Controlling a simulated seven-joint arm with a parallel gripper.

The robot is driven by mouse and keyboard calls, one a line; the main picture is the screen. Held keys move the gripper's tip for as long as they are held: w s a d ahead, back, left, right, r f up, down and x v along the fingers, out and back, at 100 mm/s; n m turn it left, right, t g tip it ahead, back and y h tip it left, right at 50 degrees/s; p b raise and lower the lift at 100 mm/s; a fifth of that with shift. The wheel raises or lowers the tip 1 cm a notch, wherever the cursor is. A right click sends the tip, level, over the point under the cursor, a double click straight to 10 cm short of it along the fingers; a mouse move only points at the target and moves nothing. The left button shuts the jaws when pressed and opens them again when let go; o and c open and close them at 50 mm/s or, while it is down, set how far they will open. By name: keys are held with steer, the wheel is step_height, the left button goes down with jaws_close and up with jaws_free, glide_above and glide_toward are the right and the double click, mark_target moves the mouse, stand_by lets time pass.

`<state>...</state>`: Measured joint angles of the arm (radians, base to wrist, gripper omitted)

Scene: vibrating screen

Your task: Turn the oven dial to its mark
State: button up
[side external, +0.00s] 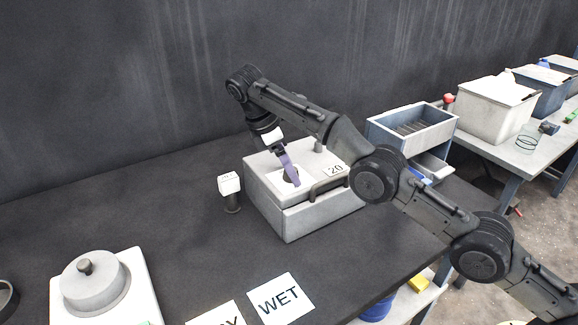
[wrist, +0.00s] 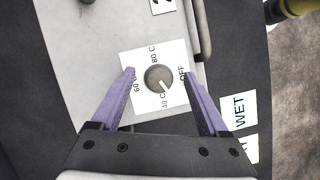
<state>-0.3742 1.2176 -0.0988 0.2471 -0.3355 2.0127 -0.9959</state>
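The oven (side external: 290,221) is a pale grey box with a "20" label and a dark handle on the dark bench. Its dial (wrist: 158,78) is a round grey knob on a white plate (wrist: 141,57) printed with "60 C", "80 C", "OFF" and a partly cut-off "10 C". The knob's white pointer line points down and slightly right, between "OFF" and "10 C". My gripper (wrist: 158,74) is open, with one purple finger on either side of the knob and gaps showing between. In the side view my gripper (side external: 288,168) points down at the oven top and mostly hides the dial.
A small white-topped post (side external: 229,187) stands left of the oven. A "WET" card (side external: 281,299) lies in front, and a round lidded pan (side external: 93,284) sits on a white base at the left. A grey sieve box (side external: 411,128) stands behind right. Dark bench between them is clear.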

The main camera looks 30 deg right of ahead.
steer(key=shift+r+n, duration=0.1)
steer(key=shift+n, duration=0.3)
steer(key=n+t, duration=0.2)
steer(key=n, duration=0.3)
steer(key=shift+s, duration=0.2)
steer(key=n+t, duration=0.1)
steer(key=n, duration=0.2)
steer(key=n+t+y, duration=0.1)
steer(key=n, duration=0.2)
steer(key=shift+s, duration=0.1)
steer(key=shift+r+n+t, duration=0.15)
steer(key=shift+n+t, duration=0.25)
steer(key=shift+n, duration=0.1)
steer(key=v, duration=1.4)
steer(key=s+d+r+m, duration=0.3)
steer(key=s+d+r, duration=0.2)
steer(key=d, duration=0.3)
steer(key=s+d+r+m+t+y, duration=0.1)
steer(key=s+d+r+m, duration=0.1)
steer(key=s+d+r, duration=0.4)
steer(key=shift+s+d+r+m, duration=0.3)
steer(key=shift+s+d+m, duration=0.1)
steer(key=shift+s+d, duration=0.7)
